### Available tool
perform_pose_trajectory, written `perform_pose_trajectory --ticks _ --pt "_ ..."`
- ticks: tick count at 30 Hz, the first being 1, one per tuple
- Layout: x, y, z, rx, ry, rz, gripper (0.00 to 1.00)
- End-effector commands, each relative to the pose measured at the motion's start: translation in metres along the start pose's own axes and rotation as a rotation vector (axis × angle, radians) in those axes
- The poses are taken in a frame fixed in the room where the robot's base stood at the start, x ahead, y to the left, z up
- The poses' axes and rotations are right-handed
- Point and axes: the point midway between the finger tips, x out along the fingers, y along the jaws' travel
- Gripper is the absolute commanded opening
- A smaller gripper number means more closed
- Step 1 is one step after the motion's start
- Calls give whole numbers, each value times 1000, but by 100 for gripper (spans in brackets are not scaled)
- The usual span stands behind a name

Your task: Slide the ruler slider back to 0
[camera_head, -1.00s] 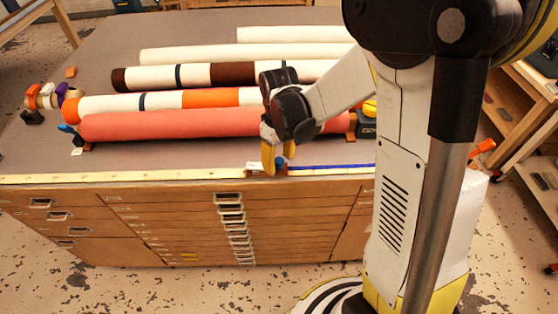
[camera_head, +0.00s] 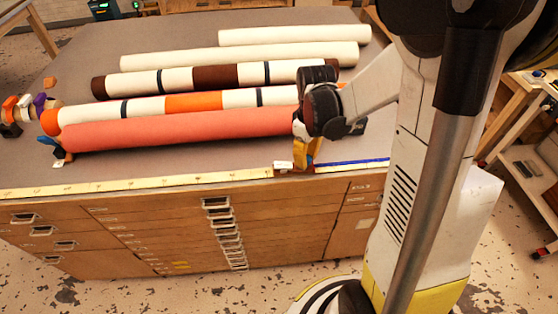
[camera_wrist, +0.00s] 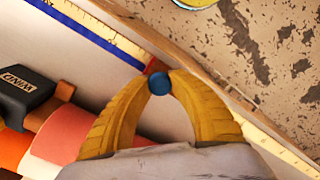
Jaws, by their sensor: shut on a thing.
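The ruler (camera_head: 140,187) is a long pale-yellow strip along the front edge of the cabinet top, with a blue stripe on its right-hand stretch. It also shows in the wrist view (camera_wrist: 112,42) as a diagonal scale. The slider's round blue knob (camera_wrist: 159,83) sits between my yellow fingertips, with a red part beside it at the ruler. My gripper (camera_head: 306,155) is shut on this knob at the front edge; it also shows in the wrist view (camera_wrist: 160,84). In the head view the fingers mostly hide the slider. A small white tag (camera_head: 283,166) is just left of them.
A red roll (camera_head: 180,130) lies behind the ruler, close to my gripper. Several cream and banded rolls lie farther back. A black block (camera_wrist: 27,92) stands near the red roll's end. The ruler's front side is open above the drawers.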

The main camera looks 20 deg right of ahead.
Motion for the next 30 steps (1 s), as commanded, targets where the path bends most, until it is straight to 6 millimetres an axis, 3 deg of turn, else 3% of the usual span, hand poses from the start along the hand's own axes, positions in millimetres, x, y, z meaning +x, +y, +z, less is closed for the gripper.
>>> perform_pose_trajectory --ticks 9,18,24,30 --pt "1 82 84 10 -2 -1 0" --pt "1 146 148 6 -2 -1 0" --pt "1 173 174 3 -2 -1 0" --pt "1 186 187 1 -2 -1 0"
